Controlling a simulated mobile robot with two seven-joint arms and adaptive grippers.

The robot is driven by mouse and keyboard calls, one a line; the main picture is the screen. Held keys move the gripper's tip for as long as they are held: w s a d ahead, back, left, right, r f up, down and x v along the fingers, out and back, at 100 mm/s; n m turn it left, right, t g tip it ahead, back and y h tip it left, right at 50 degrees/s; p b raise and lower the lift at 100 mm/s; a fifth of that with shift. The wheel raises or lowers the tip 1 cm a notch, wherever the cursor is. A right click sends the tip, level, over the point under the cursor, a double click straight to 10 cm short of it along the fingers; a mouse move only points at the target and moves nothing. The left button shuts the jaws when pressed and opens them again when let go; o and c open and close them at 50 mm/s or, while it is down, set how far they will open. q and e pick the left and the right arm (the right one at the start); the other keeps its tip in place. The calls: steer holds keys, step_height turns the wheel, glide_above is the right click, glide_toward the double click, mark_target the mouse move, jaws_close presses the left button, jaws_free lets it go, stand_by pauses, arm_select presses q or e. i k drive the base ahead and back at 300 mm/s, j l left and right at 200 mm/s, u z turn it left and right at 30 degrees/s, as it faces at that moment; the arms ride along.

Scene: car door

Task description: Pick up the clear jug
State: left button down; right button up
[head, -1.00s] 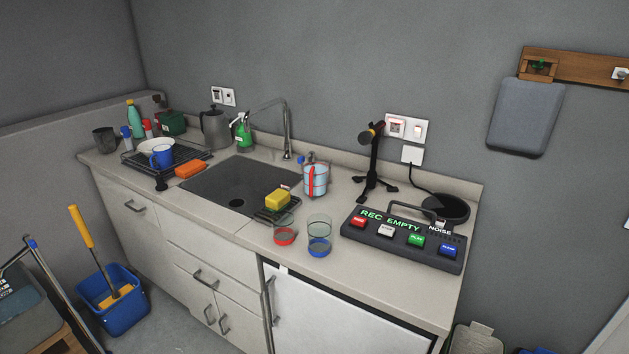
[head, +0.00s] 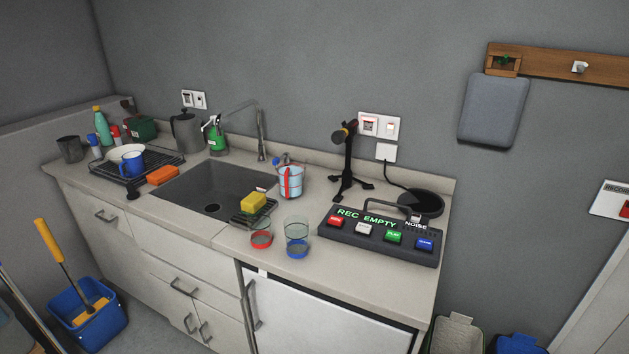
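A clear, bluish jug (head: 291,184) with a red upright strip stands upright on the counter (head: 330,283), just right of the sink, below the tap. The red strip looks like its handle or a marking; I cannot tell which. Neither of my grippers is in view, and nothing is touching the jug.
Two clear glasses, one with a red base (head: 261,239) and one with a blue base (head: 297,248), stand in front of the jug. A yellow sponge (head: 253,202) lies to its left by the sink (head: 205,190). A black stand (head: 349,165) and a button box (head: 380,235) are to its right.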

mark_target(292, 169)
steer(key=i+j+z, duration=0.2)
steer(key=j+z, duration=0.25)
steer(key=i+j+z, duration=0.2)
steer(key=j, duration=0.25)
steer(key=i+j+z, duration=0.1)
steer(key=j, duration=0.6)
steer(key=i+j+z, duration=0.1)
steer(key=j, duration=0.65)
steer(key=i+j+z, duration=0.1)
steer(key=j, duration=0.6)
